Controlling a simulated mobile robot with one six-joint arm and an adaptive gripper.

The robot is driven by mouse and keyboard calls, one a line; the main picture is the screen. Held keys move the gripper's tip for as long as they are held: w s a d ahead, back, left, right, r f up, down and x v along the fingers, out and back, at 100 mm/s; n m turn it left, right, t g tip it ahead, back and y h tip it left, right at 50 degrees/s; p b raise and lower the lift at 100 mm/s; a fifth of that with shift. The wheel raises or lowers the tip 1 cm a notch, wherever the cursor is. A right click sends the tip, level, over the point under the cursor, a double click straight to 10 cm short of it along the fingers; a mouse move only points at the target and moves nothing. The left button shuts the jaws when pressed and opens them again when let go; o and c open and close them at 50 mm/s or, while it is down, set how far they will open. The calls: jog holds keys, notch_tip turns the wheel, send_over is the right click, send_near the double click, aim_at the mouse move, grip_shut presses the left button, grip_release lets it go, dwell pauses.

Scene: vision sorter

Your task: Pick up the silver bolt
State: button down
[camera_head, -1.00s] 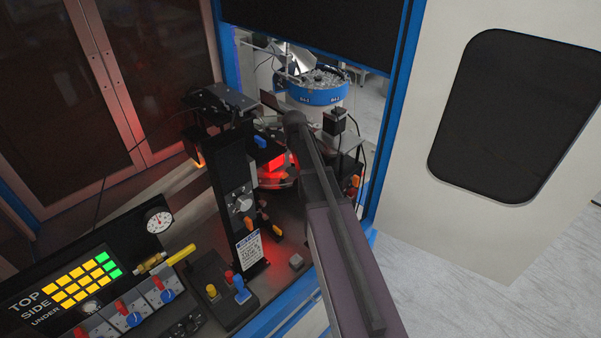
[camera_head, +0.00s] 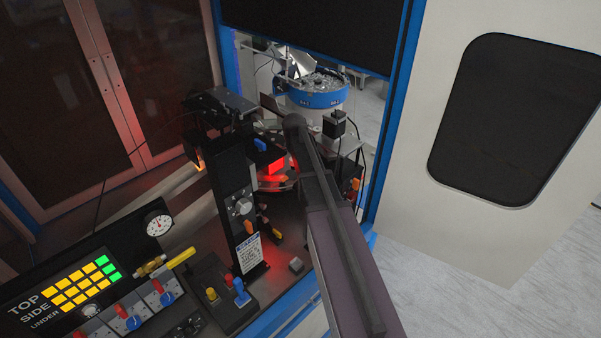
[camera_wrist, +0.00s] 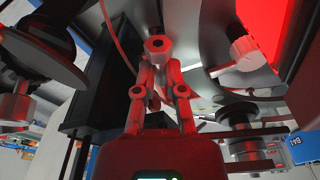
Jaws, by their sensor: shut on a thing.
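In the wrist view my gripper (camera_wrist: 159,72) is shut on the silver bolt (camera_wrist: 158,45). The bolt's round end, with a dark centre, shows just beyond the fingertips and is tinted by red light. In the head view my arm reaches into the machine's opening, and my gripper and the bolt are hidden there.
Around the gripper in the wrist view are a black bracket (camera_wrist: 98,88), a grey metal fitting (camera_wrist: 243,52) and a bright red light panel (camera_wrist: 258,20). In the head view a black post (camera_head: 232,205) stands left of my arm, and a blue-banded bowl feeder (camera_head: 316,98) stands behind.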

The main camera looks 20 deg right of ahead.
jog(key=shift+r, duration=0.15)
notch_tip(320, 180, up, 7)
jog(key=p, duration=0.7)
jog(key=s+d, duration=0.2)
jog(key=s, duration=0.3)
jog(key=s+d, duration=0.2)
jog(key=s, duration=0.4)
jog(key=s+d, duration=0.2)
jog(key=s, duration=0.4)
jog(key=shift+f, duration=0.25)
